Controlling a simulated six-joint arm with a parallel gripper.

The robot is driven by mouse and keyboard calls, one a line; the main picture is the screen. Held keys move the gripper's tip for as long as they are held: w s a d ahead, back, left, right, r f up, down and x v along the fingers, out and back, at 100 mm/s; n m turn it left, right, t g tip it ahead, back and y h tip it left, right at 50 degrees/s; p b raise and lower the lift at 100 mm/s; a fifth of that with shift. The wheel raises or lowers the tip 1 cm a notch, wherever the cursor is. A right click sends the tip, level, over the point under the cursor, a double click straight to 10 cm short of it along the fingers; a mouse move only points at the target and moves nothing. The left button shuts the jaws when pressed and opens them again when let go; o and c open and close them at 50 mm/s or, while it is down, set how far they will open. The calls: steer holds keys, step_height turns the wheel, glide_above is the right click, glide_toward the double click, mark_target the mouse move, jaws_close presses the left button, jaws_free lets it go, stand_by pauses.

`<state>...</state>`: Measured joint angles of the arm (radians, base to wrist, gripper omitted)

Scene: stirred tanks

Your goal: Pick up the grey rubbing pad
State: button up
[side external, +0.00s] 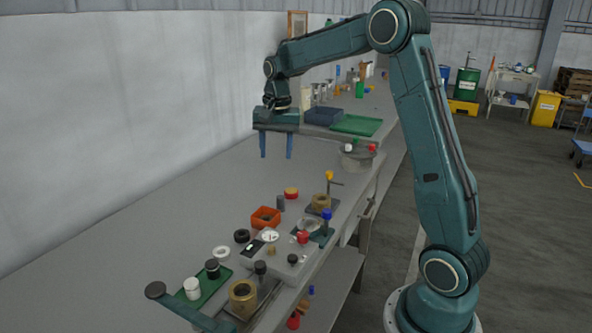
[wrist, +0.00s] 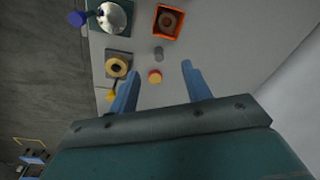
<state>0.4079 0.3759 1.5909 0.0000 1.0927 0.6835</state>
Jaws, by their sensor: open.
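A small dark grey cylindrical piece (side external: 280,202), which looks like the grey rubbing pad, stands on the grey bench just left of a red and yellow round piece (side external: 291,193). In the wrist view the grey piece (wrist: 158,53) lies beyond the red and yellow piece (wrist: 155,76), between the lines of my two fingers. My gripper (side external: 276,156) has blue fingers pointing down, spread and empty, well above the bench and behind these pieces. In the wrist view my gripper (wrist: 159,69) is also open, with nothing between the fingers.
An orange-red square tray (side external: 266,219) stands close to the grey piece. A brass ring on a dark base (side external: 321,202) is to its right. Several jars, caps and rings crowd the near bench. A green tray (side external: 357,125) lies farther back. The bench's left side is clear.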

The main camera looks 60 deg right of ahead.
mark_target(281, 196)
steer(key=shift+w+d+f+m+g, duration=0.15)
steer(key=shift+w+d+f+m, duration=0.55)
steer(key=shift+f, duration=1.7)
steer(key=shift+w+d+f+m+g, duration=0.1)
steer(key=shift+w+d+f+g, duration=0.1)
steer(key=shift+d+f, duration=1.65)
steer(key=shift+w+d+f+m+g, duration=0.15)
steer(key=shift+w+d+f+m, duration=0.25)
steer(key=shift+f, duration=2.6)
steer(key=shift+f, duration=2.6)
jaws_close()
